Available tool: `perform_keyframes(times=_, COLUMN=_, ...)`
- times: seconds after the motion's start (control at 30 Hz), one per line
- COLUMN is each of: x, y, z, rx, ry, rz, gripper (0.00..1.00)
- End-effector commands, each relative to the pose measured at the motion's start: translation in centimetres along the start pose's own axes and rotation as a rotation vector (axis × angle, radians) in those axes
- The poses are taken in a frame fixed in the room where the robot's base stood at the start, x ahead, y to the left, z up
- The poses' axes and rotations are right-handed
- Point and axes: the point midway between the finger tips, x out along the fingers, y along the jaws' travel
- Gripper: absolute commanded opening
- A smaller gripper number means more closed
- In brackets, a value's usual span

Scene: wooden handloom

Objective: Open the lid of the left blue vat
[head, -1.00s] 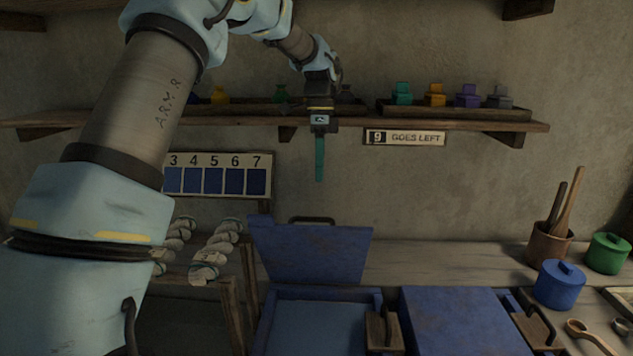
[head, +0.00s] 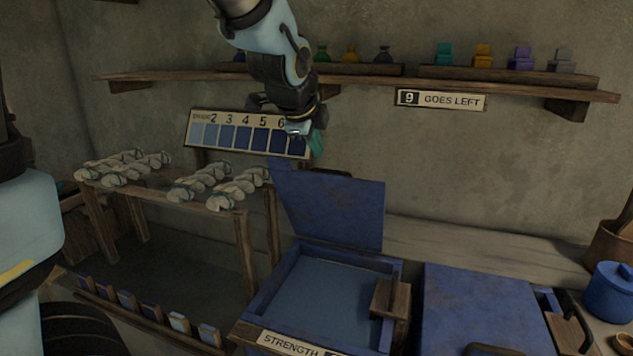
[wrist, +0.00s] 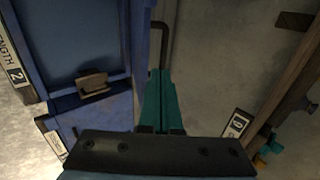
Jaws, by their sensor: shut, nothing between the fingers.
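The left blue vat (head: 282,292) stands open at lower centre in the head view, with blue liquid inside. Its lid (head: 335,207) stands upright along the back edge. In the wrist view the vat (wrist: 88,35) is at the left and the lid shows nearly edge-on (wrist: 139,60), with its dark handle (wrist: 162,32) beyond my fingers. My gripper (head: 317,146), with teal fingers, is shut and empty. It is above and behind the lid's upper left part in the head view. In the wrist view the gripper (wrist: 160,74) is close beside the lid; I cannot tell whether they touch.
A second blue vat (head: 485,310) with its lid down stands to the right. A shelf (head: 380,77) with small coloured jars runs along the wall above. A rack with white skeins (head: 205,185) stands left. A numbered swatch board (head: 235,135) is behind my gripper.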

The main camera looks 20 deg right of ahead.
Motion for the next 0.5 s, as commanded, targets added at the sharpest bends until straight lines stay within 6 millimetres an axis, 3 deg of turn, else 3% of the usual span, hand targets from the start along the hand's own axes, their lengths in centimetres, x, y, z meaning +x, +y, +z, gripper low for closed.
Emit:
perform_keyframes(times=0.17, x=0.3, y=0.4, z=-0.1, rx=0.004, ry=0.011, rz=-0.03, gripper=0.0)
perform_keyframes(times=0.5, x=5.3, y=0.3, z=0.1, rx=0.0, ry=0.007, rz=-0.026, gripper=0.0)
